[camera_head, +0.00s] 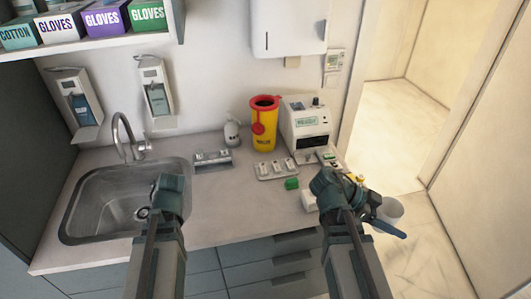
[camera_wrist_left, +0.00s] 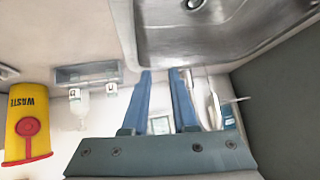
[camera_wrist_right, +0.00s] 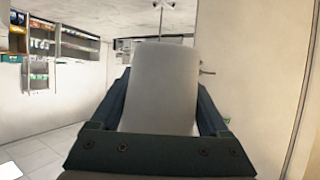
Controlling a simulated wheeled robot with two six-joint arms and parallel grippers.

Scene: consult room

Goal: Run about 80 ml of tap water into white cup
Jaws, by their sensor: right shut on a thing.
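The white cup (camera_head: 393,208) is at the right in the head view, beyond the counter's right end. My right gripper (camera_head: 388,226) is shut on it. In the right wrist view the cup (camera_wrist_right: 163,88) fills the space between the two fingers; its inside is not visible there. The tap (camera_head: 128,140) stands at the back of the steel sink (camera_head: 85,205) on the left. No water stream shows. My left gripper (camera_wrist_left: 160,72) is open and empty; its fingers are apart in the left wrist view, with the sink (camera_wrist_left: 200,35) beyond. In the head view its fingers are hidden behind my wrist.
Along the counter (camera_head: 225,200) stand a yellow waste container (camera_head: 264,125), a white device (camera_head: 305,122), a small bottle (camera_head: 231,132) and trays (camera_head: 212,160). Wall dispensers (camera_head: 155,90) and a shelf of glove boxes (camera_head: 102,20) are above. A doorway (camera_head: 400,120) opens at right.

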